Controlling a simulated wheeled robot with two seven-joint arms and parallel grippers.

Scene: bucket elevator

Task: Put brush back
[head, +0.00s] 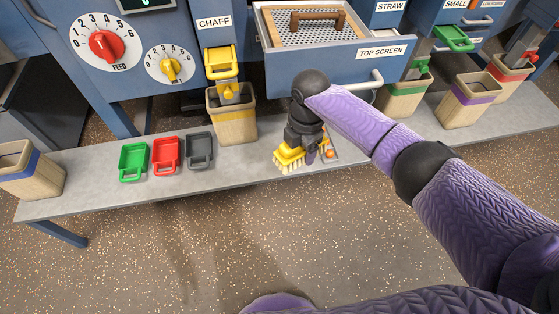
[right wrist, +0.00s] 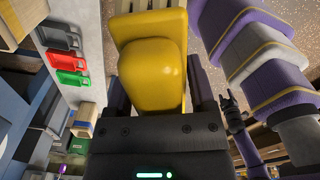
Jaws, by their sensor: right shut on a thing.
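The brush (head: 288,157) is yellow with pale bristles. It is at the bench's front edge in the head view, below my right gripper (head: 308,147). The right gripper points down and is shut on the brush. In the right wrist view the yellow brush (right wrist: 152,70) fills the space between the fingers. I cannot tell whether the bristles touch the bench. In the right wrist view a small dark gripper on a purple arm, likely my left gripper (right wrist: 233,108), hangs at the right, too small to read.
The grey bench (head: 95,190) holds red (head: 166,154), green (head: 133,161) and dark grey (head: 199,150) scoops. A small grey holder with an orange item (head: 329,154) lies beside the gripper. Wooden bins (head: 232,128) stand behind. The top screen drawer (head: 340,62) overhangs the bench.

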